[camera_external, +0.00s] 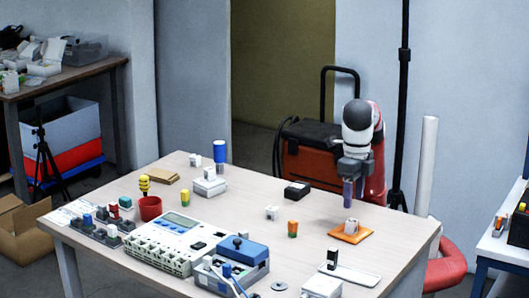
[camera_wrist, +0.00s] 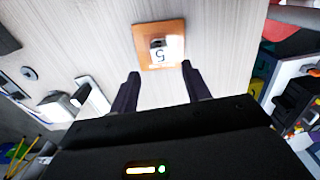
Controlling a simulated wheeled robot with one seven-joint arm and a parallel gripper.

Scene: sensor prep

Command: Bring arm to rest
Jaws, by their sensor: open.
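My gripper (camera_external: 348,190) is at the right side of the table, pointing down, just behind and above an orange square pad (camera_external: 351,233). A small pale block (camera_external: 352,226) stands on the pad. In the wrist view my gripper (camera_wrist: 159,78) has its two dark fingers spread apart with nothing between them. The orange pad (camera_wrist: 143,34) lies beyond the fingertips there, and the block (camera_wrist: 162,53) on it shows a "5". My arm is folded, with its rounded white and grey joint above the gripper.
The table (camera_external: 240,200) holds a device with a display (camera_external: 176,223), a blue-topped box (camera_external: 243,250), a red cup (camera_external: 150,208), a black box (camera_external: 297,191) and a white tray (camera_external: 350,274). A tall black pole (camera_external: 403,100) stands behind.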

